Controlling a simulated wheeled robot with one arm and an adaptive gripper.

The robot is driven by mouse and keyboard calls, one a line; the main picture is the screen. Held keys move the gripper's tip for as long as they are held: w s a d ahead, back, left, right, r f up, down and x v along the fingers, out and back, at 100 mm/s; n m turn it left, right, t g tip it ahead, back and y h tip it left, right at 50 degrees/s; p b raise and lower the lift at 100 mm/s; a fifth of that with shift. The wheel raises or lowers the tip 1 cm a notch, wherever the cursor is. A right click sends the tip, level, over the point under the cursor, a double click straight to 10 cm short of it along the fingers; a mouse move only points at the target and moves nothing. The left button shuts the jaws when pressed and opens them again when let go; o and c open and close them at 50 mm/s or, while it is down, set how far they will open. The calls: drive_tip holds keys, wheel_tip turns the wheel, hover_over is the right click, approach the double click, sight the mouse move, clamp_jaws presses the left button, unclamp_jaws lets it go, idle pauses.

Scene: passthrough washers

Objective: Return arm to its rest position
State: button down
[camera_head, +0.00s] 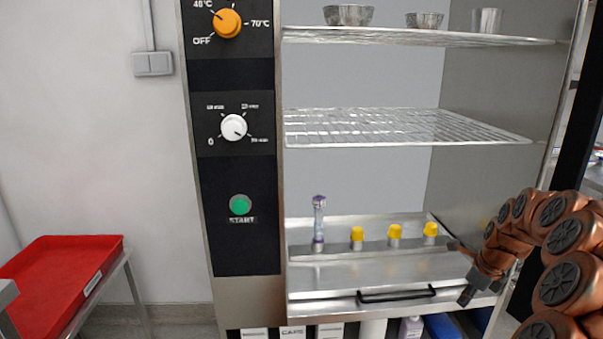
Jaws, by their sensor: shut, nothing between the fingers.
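My copper-coloured arm (560,235) reaches in from the right edge, bent. My gripper (470,275) is shut and empty at the right front of the open cabinet, near its lower tray (330,275). On that tray's raised strip stand a clear tube with a purple top (318,222) and yellow-capped pieces (357,238), (394,236), (430,233). The gripper is to the right of the rightmost yellow cap and apart from it.
The cabinet has wire shelves (400,125) above, with metal bowls (348,15) on top. A black handle (396,295) juts from the front below the tray. Bottles and boxes (292,332) stand underneath. A red tray (62,268) is at the left.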

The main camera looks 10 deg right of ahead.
drive_tip(key=s+a+r+n+g, duration=0.1)
drive_tip(key=s+a+r+n, duration=0.1)
drive_tip(key=s+a+n, duration=0.45)
drive_tip(key=s+a+r+n+g, duration=0.15)
drive_tip(key=a+n, duration=0.25)
drive_tip(key=a, duration=0.5)
drive_tip(key=s+a+r+n, duration=0.25)
drive_tip(key=a+n, duration=0.25)
drive_tip(key=a, duration=0.3)
drive_tip(key=s+a+f+n+g+h, duration=0.1)
drive_tip(key=s+a+n, duration=0.3)
drive_tip(key=s+n, duration=0.5)
drive_tip(key=s+a+f+n+g, duration=0.1)
drive_tip(key=s+a+n+g, duration=0.3)
drive_tip(key=s, duration=1)
wheel_tip(320, 180, up, 21)
drive_tip(key=n+t+p, duration=0.1)
drive_tip(key=t+p, duration=0.2)
drive_tip(key=p, duration=1.6)
drive_tip(key=shift+s+d+f, duration=0.15)
drive_tip(key=shift+d, duration=0.25)
drive_tip(key=shift+s, duration=0.1)
